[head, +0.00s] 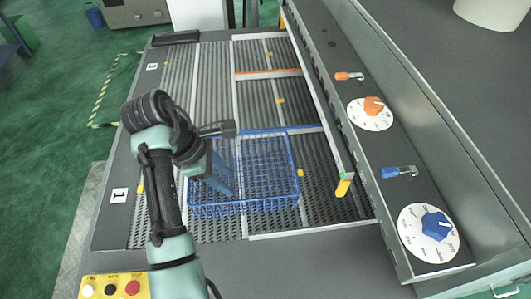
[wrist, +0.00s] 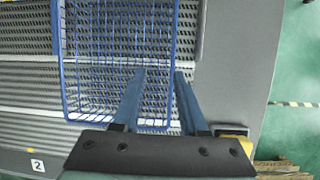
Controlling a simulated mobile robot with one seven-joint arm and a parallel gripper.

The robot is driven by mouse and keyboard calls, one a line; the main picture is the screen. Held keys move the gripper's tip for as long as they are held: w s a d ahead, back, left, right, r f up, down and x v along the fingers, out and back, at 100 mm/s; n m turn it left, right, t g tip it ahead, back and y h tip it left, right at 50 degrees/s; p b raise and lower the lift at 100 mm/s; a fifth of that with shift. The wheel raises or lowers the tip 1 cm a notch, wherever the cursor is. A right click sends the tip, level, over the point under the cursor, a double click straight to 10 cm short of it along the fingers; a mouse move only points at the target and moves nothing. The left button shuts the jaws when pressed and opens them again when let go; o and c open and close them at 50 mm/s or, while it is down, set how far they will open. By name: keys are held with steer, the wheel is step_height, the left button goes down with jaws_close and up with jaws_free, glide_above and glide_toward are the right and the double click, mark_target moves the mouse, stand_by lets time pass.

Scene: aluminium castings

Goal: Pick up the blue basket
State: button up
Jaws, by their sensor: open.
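The blue basket (head: 262,207) is an open wire basket standing upright on a ribbed, perforated metal bed. It also shows in the wrist view (wrist: 62,70), filling the upper left and middle. My gripper (head: 228,190) is open and empty, with its blue fingers pointing down at the left part of the basket. In the wrist view my gripper (wrist: 160,75) has its fingertips on either side of the basket's right rim line in the picture. I cannot tell whether the fingertips are above the rim or down beside it.
A grey rail (head: 318,95) runs along the right side of the bed. Beyond it a panel carries an orange dial (head: 371,113) and a blue dial (head: 429,233). A yellow button box (head: 112,286) is at front left. The bed behind the basket is clear.

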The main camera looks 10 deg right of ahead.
mark_target(241, 201)
steer(key=shift+n+g, duration=0.3)
steer(key=b+x, duration=0.1)
steer(key=x, duration=0.1)
steer(key=s+b+x, duration=0.1)
steer(key=b+x, duration=0.3)
steer(key=x, duration=0.1)
steer(key=shift+s+a+f, duration=0.1)
steer(key=shift+s+a, duration=0.05)
steer(key=shift+a, duration=0.1)
steer(key=shift+d+f+b, duration=0.3)
steer(key=shift+f+b, duration=0.15)
steer(key=shift+b, duration=0.05)
steer(key=shift+f, duration=0.2)
steer(key=shift+s+b+x, duration=0.2)
steer(key=shift+b+x, duration=0.15)
steer(key=shift+x, duration=2)
steer(key=shift+d, duration=0.1)
jaws_close()
steer(key=shift+w+r, duration=0.1)
